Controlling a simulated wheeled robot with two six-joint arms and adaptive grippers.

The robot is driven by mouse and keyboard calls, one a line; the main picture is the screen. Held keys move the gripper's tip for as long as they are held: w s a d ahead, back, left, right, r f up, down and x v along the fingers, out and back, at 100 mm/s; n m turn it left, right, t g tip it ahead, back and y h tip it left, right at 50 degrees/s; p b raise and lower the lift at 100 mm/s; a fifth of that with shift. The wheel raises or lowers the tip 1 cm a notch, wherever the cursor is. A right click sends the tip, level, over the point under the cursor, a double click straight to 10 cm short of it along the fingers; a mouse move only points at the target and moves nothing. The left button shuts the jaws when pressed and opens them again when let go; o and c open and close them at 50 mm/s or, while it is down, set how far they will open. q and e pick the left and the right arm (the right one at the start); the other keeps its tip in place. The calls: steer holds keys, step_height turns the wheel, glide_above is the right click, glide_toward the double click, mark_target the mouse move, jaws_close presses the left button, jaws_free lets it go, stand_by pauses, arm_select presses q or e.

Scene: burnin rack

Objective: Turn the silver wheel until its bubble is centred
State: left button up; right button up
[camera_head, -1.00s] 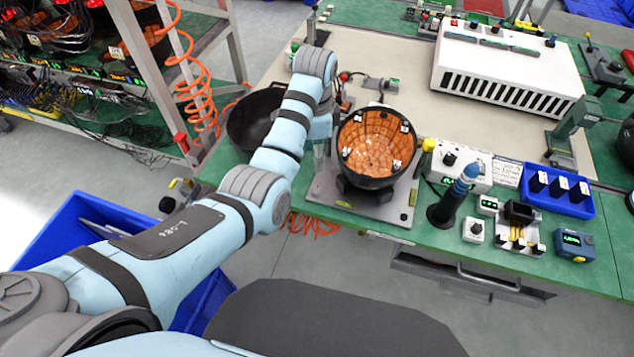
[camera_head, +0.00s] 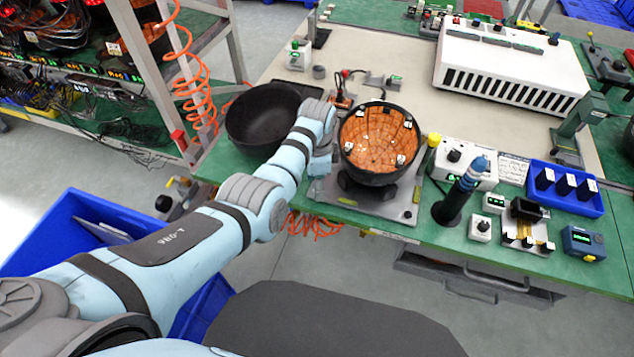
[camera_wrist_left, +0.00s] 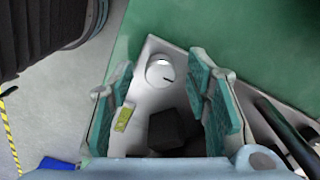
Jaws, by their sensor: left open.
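The silver wheel (camera_wrist_left: 160,68) is a small round disc with a dark mark, on a corner of the grey plate (camera_wrist_left: 150,99) in the left wrist view. A yellow-green bubble vial (camera_wrist_left: 124,118) lies nearby on the plate; its bubble is too small to tell. My left gripper (camera_wrist_left: 161,80) is open, its teal-padded fingers either side of the wheel in that picture; I cannot tell how far above it. In the head view my left gripper (camera_head: 320,166) is at the left edge of the plate (camera_head: 394,205), and I cannot make out the wheel. My right gripper is not in view.
A dark bowl lined with orange tiles (camera_head: 380,140) stands over the plate, close right of my gripper. An empty black bowl (camera_head: 252,122) is to the left. A blue screwdriver in a holder (camera_head: 452,205) and small instruments stand to the right. The table's front edge is close.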

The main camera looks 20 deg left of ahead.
arm_select(q)
jaws_close()
steer(key=shift+n, duration=0.3)
steer(key=shift+r+n+p, duration=0.15)
steer(key=shift+n+p, duration=0.55)
steer(key=shift+n, duration=0.5)
steer(key=n+p, duration=0.1)
steer(key=n, duration=0.2)
steer(key=shift+n, duration=0.3)
steer(key=n, duration=0.4)
steer(key=shift+n, duration=0.3)
steer(key=shift+n+p, duration=0.3)
steer(key=shift+n, duration=1.5)
